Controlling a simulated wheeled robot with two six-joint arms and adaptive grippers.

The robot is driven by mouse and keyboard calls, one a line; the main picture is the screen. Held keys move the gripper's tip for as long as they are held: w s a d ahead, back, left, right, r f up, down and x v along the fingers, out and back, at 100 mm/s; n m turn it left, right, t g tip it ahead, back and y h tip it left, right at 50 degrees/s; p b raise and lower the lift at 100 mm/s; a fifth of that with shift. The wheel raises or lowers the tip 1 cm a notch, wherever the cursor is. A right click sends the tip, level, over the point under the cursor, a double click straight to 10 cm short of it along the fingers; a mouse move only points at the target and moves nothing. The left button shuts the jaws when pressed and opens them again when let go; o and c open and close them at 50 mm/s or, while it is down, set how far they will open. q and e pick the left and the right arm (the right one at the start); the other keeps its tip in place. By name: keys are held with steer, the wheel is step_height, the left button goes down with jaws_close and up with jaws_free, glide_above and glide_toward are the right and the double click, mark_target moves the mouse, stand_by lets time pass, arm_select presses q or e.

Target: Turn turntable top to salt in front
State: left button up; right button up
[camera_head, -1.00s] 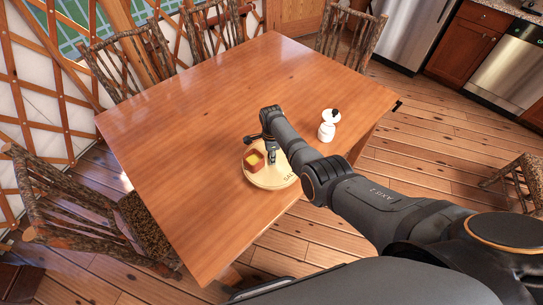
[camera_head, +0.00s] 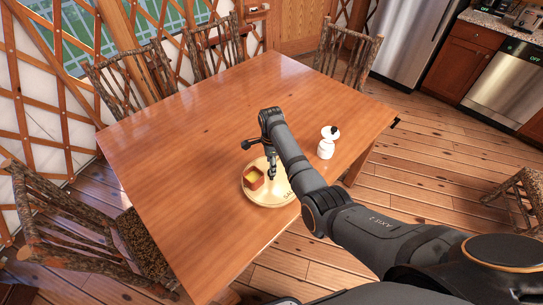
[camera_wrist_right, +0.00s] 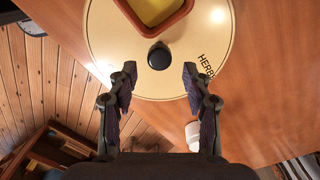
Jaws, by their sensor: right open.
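The round pale turntable top (camera_head: 262,199) lies near the table's front edge. An orange square bowl with yellow contents (camera_head: 253,178) stands on its left side. Lettering starting with "SAL" shows at its right front edge. In the right wrist view, the turntable top (camera_wrist_right: 110,45) carries the bowl (camera_wrist_right: 155,12), a black knob (camera_wrist_right: 159,57) and the word "HERBS" at its right. My right gripper (camera_head: 271,177) is over the turntable. In the wrist view its open fingers (camera_wrist_right: 159,80) point at the knob, with gaps on both sides. My left gripper is not in view.
A white shaker-like object with a dark top (camera_head: 327,143) stands on the wooden table (camera_head: 190,130), right of the turntable. Rough wooden chairs (camera_head: 60,230) surround the table. The table's left and far parts are clear.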

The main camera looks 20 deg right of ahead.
step_height(320, 180, up, 5)
steer(key=shift+r, duration=0.2)
stand_by(0.4)
